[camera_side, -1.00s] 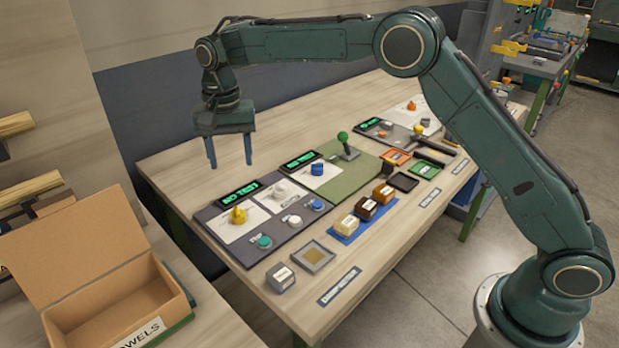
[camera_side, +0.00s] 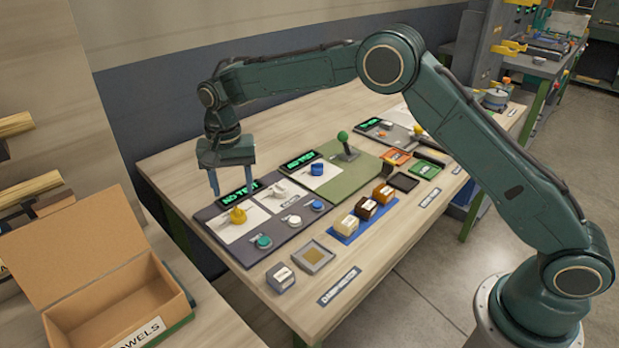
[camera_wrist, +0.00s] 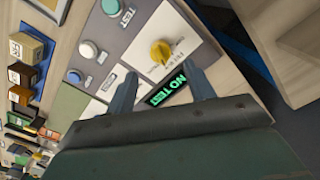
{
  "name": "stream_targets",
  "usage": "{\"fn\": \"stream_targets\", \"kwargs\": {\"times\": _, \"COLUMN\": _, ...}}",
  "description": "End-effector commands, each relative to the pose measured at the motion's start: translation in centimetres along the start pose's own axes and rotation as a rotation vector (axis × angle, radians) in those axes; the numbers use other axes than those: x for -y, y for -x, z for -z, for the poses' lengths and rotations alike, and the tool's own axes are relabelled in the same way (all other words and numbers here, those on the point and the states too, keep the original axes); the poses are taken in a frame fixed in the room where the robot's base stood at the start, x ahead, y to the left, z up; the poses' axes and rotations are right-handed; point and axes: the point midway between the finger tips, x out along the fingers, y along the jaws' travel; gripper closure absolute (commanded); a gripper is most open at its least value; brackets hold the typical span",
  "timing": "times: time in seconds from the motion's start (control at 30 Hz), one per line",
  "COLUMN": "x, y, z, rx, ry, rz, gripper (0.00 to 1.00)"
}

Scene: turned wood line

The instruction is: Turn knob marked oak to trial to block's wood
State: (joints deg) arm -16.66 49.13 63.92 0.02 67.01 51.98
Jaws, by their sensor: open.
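The yellow knob (camera_side: 238,215) stands on a white dial plate (camera_side: 228,229) on the dark grey panel at the near left; in the wrist view the knob (camera_wrist: 160,52) lies ahead of my fingers, and the lettering around it is too small to read. My gripper (camera_side: 233,192) is open and empty, pointing down behind and above the knob, not touching it; its fingers also show in the wrist view (camera_wrist: 160,85). A green-lit display (camera_side: 239,197) reading "NO TEST" is partly behind the fingers. Several wood blocks, pale (camera_side: 346,225), dark brown (camera_side: 366,208) and orange-brown (camera_side: 383,193), sit on a blue mat.
Beside the knob are a white knob (camera_side: 280,188), a teal button (camera_side: 264,242) and other buttons. A grey block (camera_side: 280,278) and a square tray (camera_side: 314,251) sit in front. A green-balled lever (camera_side: 343,138) rises farther back. An open cardboard box (camera_side: 120,305) stands at lower left.

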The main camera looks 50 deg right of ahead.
Motion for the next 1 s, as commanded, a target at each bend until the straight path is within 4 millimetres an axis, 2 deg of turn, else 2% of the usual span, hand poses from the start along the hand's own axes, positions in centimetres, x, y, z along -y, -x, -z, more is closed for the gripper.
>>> {"fn": "stream_targets", "kwargs": {"times": 0.3, "x": 0.0, "y": -4.9, "z": 0.0, "rx": 0.001, "ry": 0.000, "rz": -0.002, "gripper": 0.46}}
{"fn": "stream_targets", "kwargs": {"times": 0.5, "x": 0.0, "y": -6.8, "z": 0.0, "rx": 0.001, "ry": 0.000, "rz": -0.001, "gripper": 0.46}}
{"fn": "stream_targets", "kwargs": {"times": 0.93, "x": 0.0, "y": -7.5, "z": 0.0, "rx": 0.000, "ry": 0.000, "rz": 0.000, "gripper": 0.46}}
{"fn": "stream_targets", "kwargs": {"times": 0.97, "x": 0.0, "y": -7.5, "z": 0.0, "rx": 0.000, "ry": 0.000, "rz": 0.000, "gripper": 0.48}}
{"fn": "stream_targets", "kwargs": {"times": 1.0, "x": 0.0, "y": -7.5, "z": 0.0, "rx": 0.000, "ry": 0.000, "rz": 0.000, "gripper": 0.56}}
